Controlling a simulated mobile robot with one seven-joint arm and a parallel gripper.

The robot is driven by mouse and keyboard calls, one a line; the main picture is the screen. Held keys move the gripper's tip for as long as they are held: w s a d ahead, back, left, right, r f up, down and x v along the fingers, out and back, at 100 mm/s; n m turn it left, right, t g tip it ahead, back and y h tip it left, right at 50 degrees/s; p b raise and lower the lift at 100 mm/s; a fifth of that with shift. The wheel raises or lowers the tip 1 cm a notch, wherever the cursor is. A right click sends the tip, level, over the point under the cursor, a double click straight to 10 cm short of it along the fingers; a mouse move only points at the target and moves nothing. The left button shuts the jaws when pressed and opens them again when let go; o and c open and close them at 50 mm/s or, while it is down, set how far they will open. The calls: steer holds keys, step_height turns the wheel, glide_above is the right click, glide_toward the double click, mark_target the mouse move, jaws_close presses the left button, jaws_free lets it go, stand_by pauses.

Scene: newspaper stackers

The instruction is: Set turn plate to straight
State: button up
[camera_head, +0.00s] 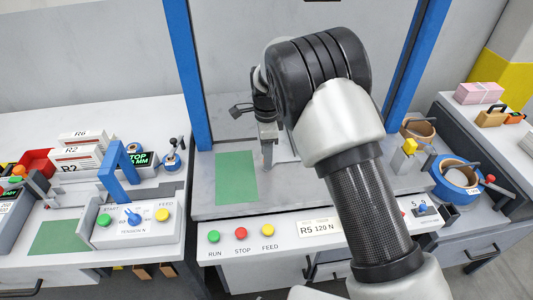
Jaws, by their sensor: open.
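My gripper (267,150) points down over the grey bed of the middle machine (215,205), right of its green mat (236,178). It looks empty; the space between its fingers is too small to judge clearly. I cannot pick out the turn plate for certain. My arm covers the middle and right of the bed, where part of it may be hidden. A small blue knob (422,209) shows on the front panel right of my arm, beside small numbers.
Blue posts (187,75) frame the middle machine. Its front has green, red and yellow buttons (241,234) and a label reading R5 120 N (318,229). A left station has a blue arch (118,170) and knob (133,217). A blue tape roll (456,176) stands right.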

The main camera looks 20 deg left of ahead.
step_height(320, 180, up, 17)
steer(key=p, duration=0.1)
steer(key=shift+r, duration=0.2)
stand_by(0.4)
steer(key=s+d+r+n+t+y+p, duration=0.1)
steer(key=s+d+r+n+p, duration=0.2)
steer(key=d+r, duration=0.7)
steer(key=s+d+r+n+t+y+p, duration=0.1)
steer(key=s+d+r+n+t, duration=0.15)
steer(key=s+d+r, duration=0.65)
steer(key=s+d+f+n+t+h+p, duration=0.2)
steer(key=s+d+n, duration=0.5)
steer(key=s+d, duration=0.6)
steer(key=shift+d+p, duration=0.3)
steer(key=shift+d, duration=0.9)
